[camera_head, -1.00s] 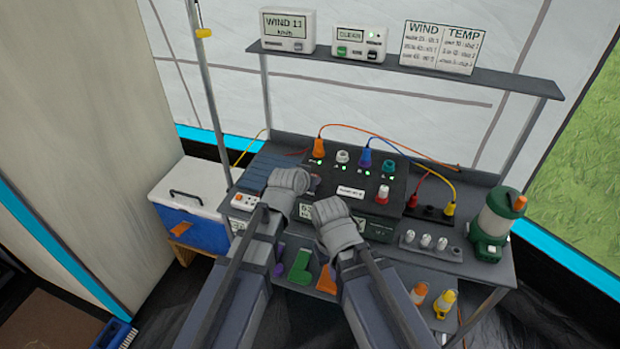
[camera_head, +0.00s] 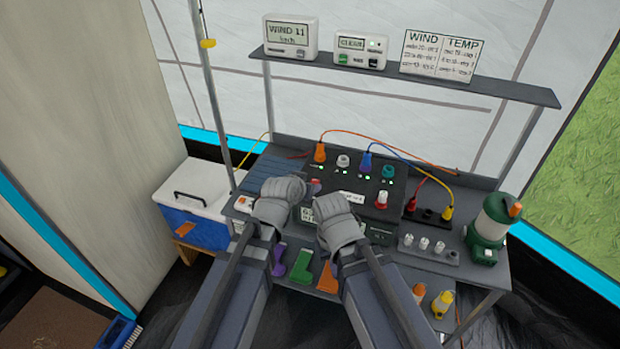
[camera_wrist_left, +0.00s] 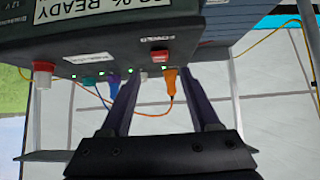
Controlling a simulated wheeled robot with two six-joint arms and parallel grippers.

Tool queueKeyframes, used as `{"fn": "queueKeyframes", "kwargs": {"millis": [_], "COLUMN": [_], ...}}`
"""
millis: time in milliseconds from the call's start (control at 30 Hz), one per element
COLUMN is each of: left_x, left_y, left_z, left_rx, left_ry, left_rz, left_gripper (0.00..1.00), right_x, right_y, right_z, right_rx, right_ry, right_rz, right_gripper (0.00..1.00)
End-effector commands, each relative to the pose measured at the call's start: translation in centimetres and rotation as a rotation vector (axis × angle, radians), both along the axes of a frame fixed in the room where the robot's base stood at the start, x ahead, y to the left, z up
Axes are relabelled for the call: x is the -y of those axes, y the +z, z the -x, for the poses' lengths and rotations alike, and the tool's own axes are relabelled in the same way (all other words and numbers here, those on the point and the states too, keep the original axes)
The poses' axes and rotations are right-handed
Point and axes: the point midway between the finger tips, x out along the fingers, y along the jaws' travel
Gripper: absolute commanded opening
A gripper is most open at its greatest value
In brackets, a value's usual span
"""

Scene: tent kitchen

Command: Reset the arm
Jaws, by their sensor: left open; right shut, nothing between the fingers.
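My left gripper (camera_wrist_left: 160,80) is open and empty in the left wrist view, its two dark fingers apart below the front of a black power box. In the head view my left wrist (camera_head: 280,200) hangs over the left front of that black box (camera_head: 402,190), and its fingers are mostly hidden. My right gripper (camera_head: 337,207) is just right of it, in front of the box. It is shut with nothing in it, and its fingertips are largely hidden behind the wrist.
Orange, blue, red and yellow plugs with cables sit on and beside the box. A green lantern (camera_head: 492,230) stands at the bench's right end, near a strip of bulbs (camera_head: 428,247). A shelf (camera_head: 480,85) crosses above. A blue cooler (camera_head: 195,205) stands left.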

Motion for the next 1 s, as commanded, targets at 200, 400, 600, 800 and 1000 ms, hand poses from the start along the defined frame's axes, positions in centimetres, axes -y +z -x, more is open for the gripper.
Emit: {"fn": "queueKeyframes", "kwargs": {"millis": [200, 400, 600, 800, 1000], "left_x": [-0.5, -0.5, -0.5, -0.3, -1.5], "left_y": [1.4, 1.2, 1.2, -1.2, -5.3], "left_z": [1.5, 1.5, 1.5, 4.4, 12.3], "left_rx": [0.000, 0.000, -0.001, -0.150, -0.502], "left_ry": [0.001, 0.001, 0.000, -0.017, -0.023], "left_rz": [0.001, 0.001, 0.000, -0.053, -0.202], "left_gripper": [0.62, 0.62, 0.62, 0.62, 0.62], "right_x": [0.0, 0.0, 0.0, 0.0, 0.0], "right_y": [1.4, 1.2, 1.2, 1.3, 1.4], "right_z": [0.0, 0.0, 0.0, 0.0, 0.0], "right_rx": [0.000, 0.000, 0.000, 0.000, 0.000], "right_ry": [0.000, 0.000, 0.000, 0.000, 0.000], "right_rz": [0.000, 0.000, 0.000, 0.000, 0.000], "right_gripper": [0.00, 0.00, 0.00, 0.00, 0.00]}}
